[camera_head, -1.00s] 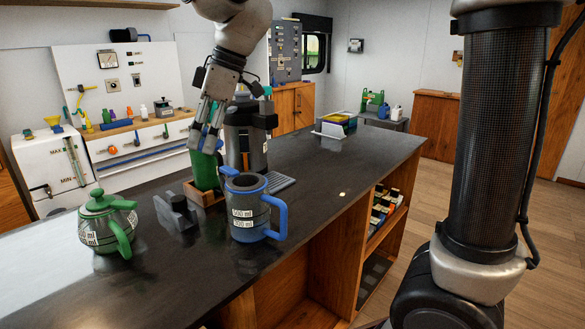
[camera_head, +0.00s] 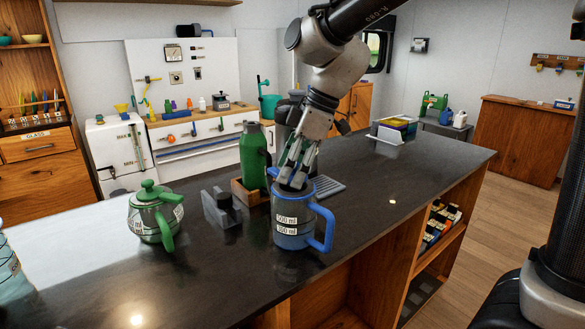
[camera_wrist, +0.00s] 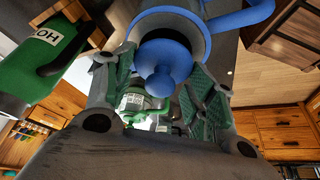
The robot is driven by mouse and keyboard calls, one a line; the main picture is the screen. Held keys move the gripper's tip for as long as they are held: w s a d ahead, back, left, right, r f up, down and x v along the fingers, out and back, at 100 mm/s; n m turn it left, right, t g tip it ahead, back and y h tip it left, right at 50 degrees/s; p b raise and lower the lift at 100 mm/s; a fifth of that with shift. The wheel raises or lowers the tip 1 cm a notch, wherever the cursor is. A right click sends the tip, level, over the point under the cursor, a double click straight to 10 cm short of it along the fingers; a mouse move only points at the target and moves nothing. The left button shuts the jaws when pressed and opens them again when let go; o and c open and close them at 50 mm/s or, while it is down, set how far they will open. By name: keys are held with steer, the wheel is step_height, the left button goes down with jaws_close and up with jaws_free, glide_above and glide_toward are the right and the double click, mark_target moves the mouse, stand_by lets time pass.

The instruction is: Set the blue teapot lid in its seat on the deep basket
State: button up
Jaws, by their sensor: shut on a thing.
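My gripper (camera_head: 296,172) is shut on the blue lid (camera_wrist: 165,58), holding it near its round knob in the wrist view. The lid is over the mouth of a blue jug (camera_head: 293,226), whose rim and handle also show in the wrist view (camera_wrist: 240,18). Dark space shows between lid and rim on the far side; I cannot tell whether they touch. In the head view the fingers mostly hide the lid. The jug stands upright on the dark counter, handle to the right. I cannot clearly identify a deep basket.
A green flask (camera_head: 253,158) stands in a wooden tray (camera_head: 243,195) just left of the gripper. A dark grey block stand (camera_head: 220,207) and a green teapot (camera_head: 154,212) are farther left. A ridged grey pad (camera_head: 328,187) lies behind the jug.

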steer(key=shift+f, duration=0.25)
steer(key=shift+f, duration=0.45)
steer(key=o, duration=0.9)
steer(key=v, duration=1.3)
steer(key=shift+r, duration=0.15)
steer(key=s+d+f+m+t+h, duration=0.1)
steer(key=s+d+f+m, duration=0.2)
steer(key=d, duration=0.6)
steer(key=s+d+f+m+t+h, duration=0.1)
steer(key=s+d+f+m+h, duration=0.1)
steer(key=s+d+m, duration=0.5)
steer(key=s+d+f+m+t+h, duration=0.1)
steer(key=s+d+f+m, duration=0.3)
steer(key=d, duration=0.8)
steer(key=s+m+t, duration=0.1)
steer(key=s+m, duration=0.1)
steer(key=m, duration=0.1)
steer(key=shift+f+m, duration=0.3)
steer(key=shift+s+d, duration=0.1)
